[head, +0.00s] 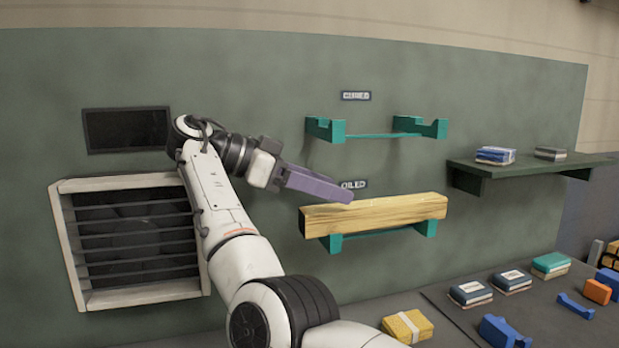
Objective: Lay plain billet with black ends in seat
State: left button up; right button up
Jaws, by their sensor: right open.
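A plain, light wooden billet (375,213) lies level across the lower teal seat (334,243) on the green wall panel, below a label that seems to read OILED (354,184). No black shows on its ends from here. The upper teal seat (325,129), with two notched brackets joined by a thin bar, is empty. My right gripper (345,196) has long purple fingers pointing right and slightly down, just above the billet's left half in the picture. It is open, and nothing shows between its fingers. I cannot tell its depth gap to the billet. My left gripper is not in view.
A dark green shelf (530,168) at right holds small packets. The bench (410,305) below carries a yellow packet (407,326), dark packets (470,293), blue parts (502,331) and an orange block (598,291). A louvred vent (135,295) is at left.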

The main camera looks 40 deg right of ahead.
jog(key=v, duration=0.1)
jog(key=p+v, duration=0.1)
jog(key=shift+a+r, duration=0.15)
jog(key=shift+r, duration=0.2)
jog(key=shift+w+a+p, duration=0.2)
jog(key=shift+a+p, duration=0.35)
jog(key=shift+p, duration=0.05)
